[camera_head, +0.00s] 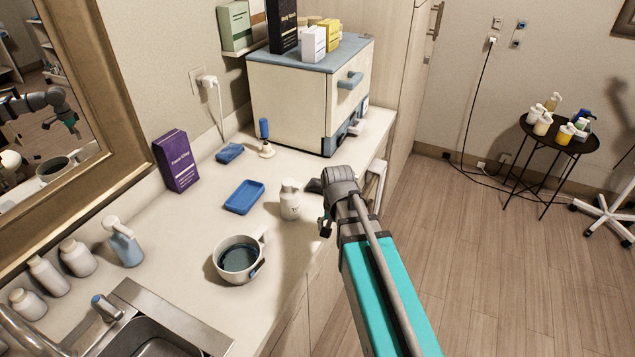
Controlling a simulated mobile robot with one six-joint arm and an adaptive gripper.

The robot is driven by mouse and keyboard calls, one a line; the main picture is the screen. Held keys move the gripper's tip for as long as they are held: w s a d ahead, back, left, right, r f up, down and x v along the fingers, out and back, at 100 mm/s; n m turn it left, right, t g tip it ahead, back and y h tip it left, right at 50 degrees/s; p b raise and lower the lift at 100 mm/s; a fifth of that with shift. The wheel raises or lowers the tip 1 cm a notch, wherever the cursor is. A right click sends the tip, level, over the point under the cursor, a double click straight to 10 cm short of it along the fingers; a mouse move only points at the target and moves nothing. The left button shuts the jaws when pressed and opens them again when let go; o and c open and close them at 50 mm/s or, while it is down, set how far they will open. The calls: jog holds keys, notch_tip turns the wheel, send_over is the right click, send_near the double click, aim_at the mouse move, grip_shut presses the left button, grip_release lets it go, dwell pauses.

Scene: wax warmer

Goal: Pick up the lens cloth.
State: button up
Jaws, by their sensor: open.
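A small flat blue item (230,152) lies on the counter near the wall, left of the blue-handled tool; it may be the lens cloth, but it is too small to be sure. A blue shallow tray-like piece (244,197) lies nearer, in the middle of the counter. My gripper (325,226) is over the counter's right front edge, just right of the white pump bottle. It is open, apart from both blue items, and partly hidden by my own wrist.
A white pump bottle (290,199) stands between my gripper and the blue tray. A wax pot (239,258) stands in front of it. A purple box (176,161), a cream cabinet (290,98) and a metal sink (165,340) border the counter.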

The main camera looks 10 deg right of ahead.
jog(key=w+r+m+p, duration=0.65)
jog(key=w+m, duration=0.25)
jog(key=w, duration=0.3)
notch_tip(320, 180, up, 6)
jog(key=m+p, duration=0.5)
jog(key=m, duration=0.5)
send_over(320, 183)
jog(key=shift+w, duration=0.3)
jog(key=shift+f, duration=0.15)
notch_tip(320, 183, down, 8)
jog(key=b, duration=0.8)
jog(key=shift+f+b, duration=0.25)
jog(key=shift+b, duration=0.1)
jog(key=shift+f, duration=0.15)
jog(key=f+b, duration=0.5)
jog(key=shift+s+d, duration=0.1)
jog(key=shift+s, duration=0.1)
